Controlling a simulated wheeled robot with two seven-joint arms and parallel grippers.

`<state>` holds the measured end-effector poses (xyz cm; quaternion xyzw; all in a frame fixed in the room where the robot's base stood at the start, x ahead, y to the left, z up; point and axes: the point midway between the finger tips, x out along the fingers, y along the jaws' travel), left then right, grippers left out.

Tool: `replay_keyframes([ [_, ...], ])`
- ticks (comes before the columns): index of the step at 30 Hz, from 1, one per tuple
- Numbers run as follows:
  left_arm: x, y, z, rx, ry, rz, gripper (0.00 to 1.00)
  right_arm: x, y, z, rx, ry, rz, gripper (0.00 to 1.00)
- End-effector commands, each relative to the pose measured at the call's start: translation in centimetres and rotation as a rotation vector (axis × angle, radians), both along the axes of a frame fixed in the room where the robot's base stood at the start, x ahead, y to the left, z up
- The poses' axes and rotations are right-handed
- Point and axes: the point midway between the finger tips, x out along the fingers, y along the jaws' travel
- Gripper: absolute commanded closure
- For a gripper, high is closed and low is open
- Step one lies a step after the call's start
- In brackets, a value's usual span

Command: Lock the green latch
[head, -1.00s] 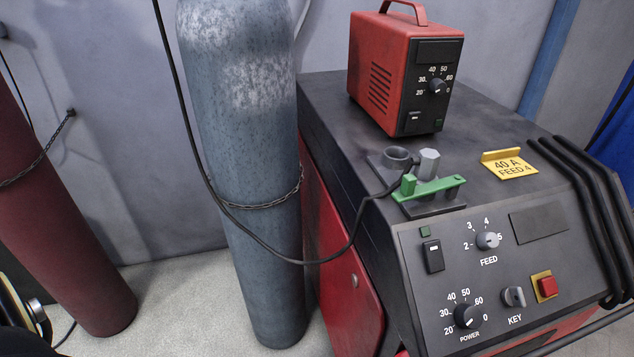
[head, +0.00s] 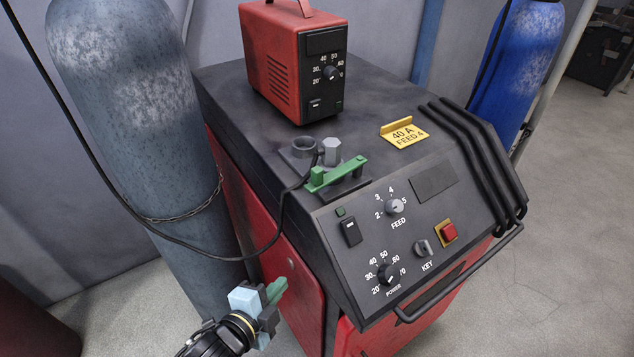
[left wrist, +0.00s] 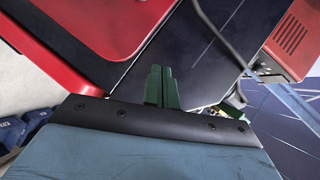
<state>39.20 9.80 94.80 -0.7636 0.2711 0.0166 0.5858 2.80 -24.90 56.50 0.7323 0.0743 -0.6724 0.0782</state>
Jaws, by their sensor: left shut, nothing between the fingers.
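The green latch (head: 337,173) is a bar with an upright green block at its left end. It lies across the front of a small dark block on top of the black and red welding machine (head: 232,95), beside a grey ring and a grey hex post (head: 331,151). My left gripper (head: 277,290) is low at the machine's left side, below and apart from the latch. Its green fingers are together and empty, and they also show in the left wrist view (left wrist: 160,88). My right gripper is not in view.
A black cable (head: 232,258) hangs from the latch block across a grey-blue gas cylinder (head: 120,110). A red power unit (head: 285,65) stands behind the latch. The front panel has knobs and switches.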

Motion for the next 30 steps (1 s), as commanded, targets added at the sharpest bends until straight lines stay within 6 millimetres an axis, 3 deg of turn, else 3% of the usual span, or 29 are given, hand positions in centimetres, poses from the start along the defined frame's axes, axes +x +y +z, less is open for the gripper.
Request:
replay_keyframes([
  [1,-0.1,-1.2,4.7,0.023,-0.093,-0.051,1.0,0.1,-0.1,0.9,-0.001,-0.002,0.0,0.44],
  [3,-0.7,-2.6,9.6,0.056,-0.206,-0.107,1.0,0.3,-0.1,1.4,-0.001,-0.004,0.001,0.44],
  [6,-1.8,-3.9,15.0,0.091,-0.334,-0.161,1.0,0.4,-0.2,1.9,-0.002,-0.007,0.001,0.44],
  [9,-2.8,-4.6,18.4,0.113,-0.417,-0.192,1.0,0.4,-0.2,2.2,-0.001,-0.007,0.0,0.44],
  [12,-3.2,-4.9,20.1,0.124,-0.459,-0.205,1.0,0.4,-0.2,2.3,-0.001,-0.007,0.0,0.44],
  [17,-2.2,-5.7,20.6,0.127,-0.472,-0.206,1.0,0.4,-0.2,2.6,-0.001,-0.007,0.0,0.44],
  [30,5.3,-10.7,20.6,0.123,-0.469,-0.207,1.0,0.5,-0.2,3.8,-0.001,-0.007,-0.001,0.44],
])
